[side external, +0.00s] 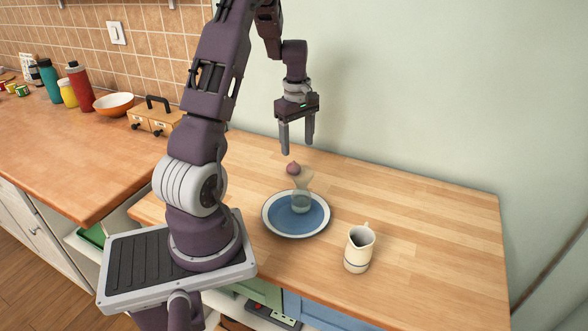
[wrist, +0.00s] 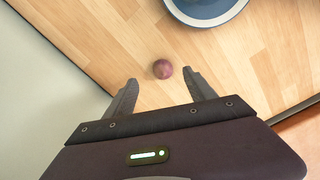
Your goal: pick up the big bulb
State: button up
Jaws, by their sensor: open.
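The big bulb, which looks like a round purple-red onion (side external: 293,168), lies on the wooden counter behind the blue plate. It also shows in the wrist view (wrist: 163,69), just beyond the fingertips and between their lines. My gripper (side external: 297,150) is open and empty, pointing down above the counter close to the bulb. No finger visibly touches the bulb.
A blue plate (side external: 280,222) with a pale rim holds a clear glass vessel (side external: 301,201) close to the bulb. A cream jug (side external: 359,250) stands to the right. The counter's right side is clear. A wall runs behind. Bottles, an orange bowl (side external: 113,103) and a wooden box (side external: 153,121) stand left.

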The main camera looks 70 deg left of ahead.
jog(key=f, duration=0.1)
jog(key=s+a+f+n, duration=0.1)
jog(key=shift+a+f, duration=0.2)
jog(key=shift+f, duration=0.15)
jog(key=f, duration=0.6)
jog(key=shift+w, duration=0.2)
jog(key=shift+d, duration=0.1)
grip_shut()
